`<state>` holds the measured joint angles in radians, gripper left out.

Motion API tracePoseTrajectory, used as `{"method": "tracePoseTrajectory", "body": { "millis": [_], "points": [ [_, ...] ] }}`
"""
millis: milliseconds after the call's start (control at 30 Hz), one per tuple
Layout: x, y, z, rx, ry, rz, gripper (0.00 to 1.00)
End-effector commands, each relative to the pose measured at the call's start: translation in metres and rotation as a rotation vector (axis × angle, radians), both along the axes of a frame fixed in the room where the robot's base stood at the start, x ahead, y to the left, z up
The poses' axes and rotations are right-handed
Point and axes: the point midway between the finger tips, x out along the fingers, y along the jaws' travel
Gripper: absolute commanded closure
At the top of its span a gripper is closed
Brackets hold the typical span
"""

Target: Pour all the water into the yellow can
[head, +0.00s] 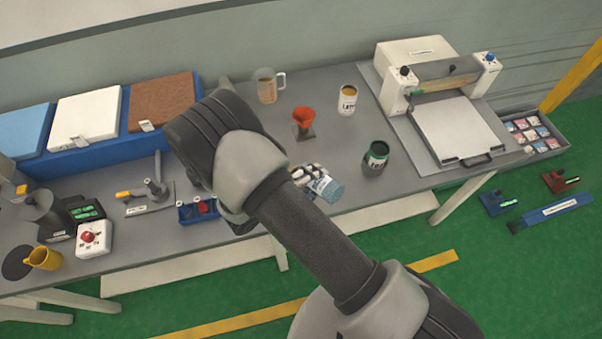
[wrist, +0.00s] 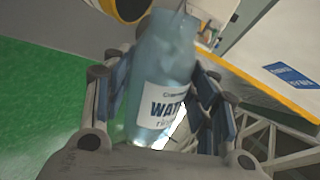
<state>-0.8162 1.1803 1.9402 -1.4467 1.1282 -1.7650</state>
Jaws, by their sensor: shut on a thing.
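A translucent blue water container (wrist: 168,75) with a white label reading "WAT..." is between the fingers of my gripper (wrist: 162,85) in the wrist view. My gripper is shut on it. In the head view the water container (head: 327,188) looks tilted beside my gripper (head: 306,174), over the front part of the table. A dark can with a green rim (head: 376,157) stands to the right of the container. The water level is not clear.
A red funnel on a stand (head: 303,120) and a measuring jug (head: 267,88) stand at the back of the grey table. A press machine (head: 455,130) is at the right. At the left are a blue tray (head: 85,145), a yellow mug (head: 43,259) and a red-button box (head: 92,240).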

Motion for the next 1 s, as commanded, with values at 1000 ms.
{"method": "tracePoseTrajectory", "body": {
  "millis": [1000],
  "points": [
    [-0.015, -0.014, -0.012, 0.505, -0.509, 0.007, 0.76]
  ]
}}
